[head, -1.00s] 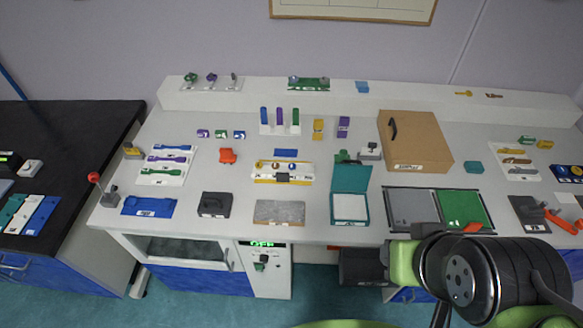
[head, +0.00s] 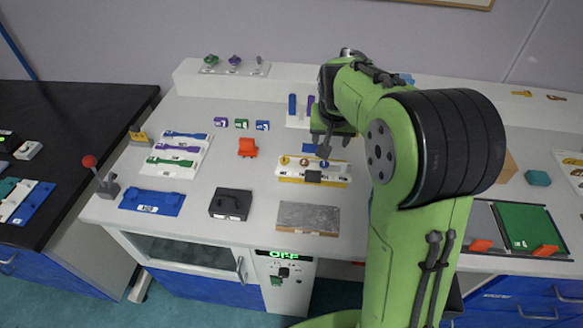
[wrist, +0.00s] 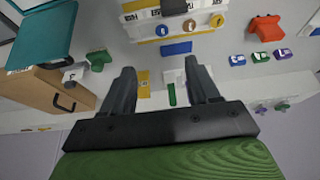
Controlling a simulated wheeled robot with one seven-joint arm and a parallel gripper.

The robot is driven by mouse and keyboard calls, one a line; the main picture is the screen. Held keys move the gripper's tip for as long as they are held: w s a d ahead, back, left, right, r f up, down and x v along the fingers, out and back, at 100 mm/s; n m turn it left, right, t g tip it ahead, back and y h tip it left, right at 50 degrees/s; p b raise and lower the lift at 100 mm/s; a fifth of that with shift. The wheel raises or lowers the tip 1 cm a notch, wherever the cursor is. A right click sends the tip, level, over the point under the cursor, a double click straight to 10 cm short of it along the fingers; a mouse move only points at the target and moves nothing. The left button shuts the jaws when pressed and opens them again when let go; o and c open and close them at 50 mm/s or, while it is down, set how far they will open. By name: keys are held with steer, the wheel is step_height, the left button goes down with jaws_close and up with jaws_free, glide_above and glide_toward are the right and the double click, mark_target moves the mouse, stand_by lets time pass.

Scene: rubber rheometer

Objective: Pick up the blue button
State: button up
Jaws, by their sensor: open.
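The blue button (head: 324,163) is a small round piece at the right end of a row on a white and yellow holder (head: 285,177). In the wrist view the blue button (wrist: 161,30) is near the top, beyond my fingertips. My gripper (head: 325,148) is open and empty, above and just behind the button in the head view, apart from it. My gripper's two fingers (wrist: 160,68) are spread wide in the wrist view, with nothing between them. My arm hides the table to the right of the holder.
A black block (head: 314,177) sits on the front of the holder. A blue plate (wrist: 176,48) lies beside the holder. An orange piece (head: 248,147) is to the left, and a grey slab (head: 308,217) in front. A rack of upright strips (head: 292,105) stands behind.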

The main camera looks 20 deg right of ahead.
mark_target(324, 164)
steer(key=b+x, duration=0.1)
steer(key=x, duration=0.4)
steer(key=b+x, duration=0.1)
steer(key=x, duration=0.5)
steer(key=b+x, duration=0.1)
steer(key=x, duration=0.4)
steer(key=shift+w+a+f, duration=0.2)
steer(key=shift+w+f, duration=0.05)
steer(key=shift+w, duration=0.15)
steer(key=shift+r, duration=0.1)
jaws_close()
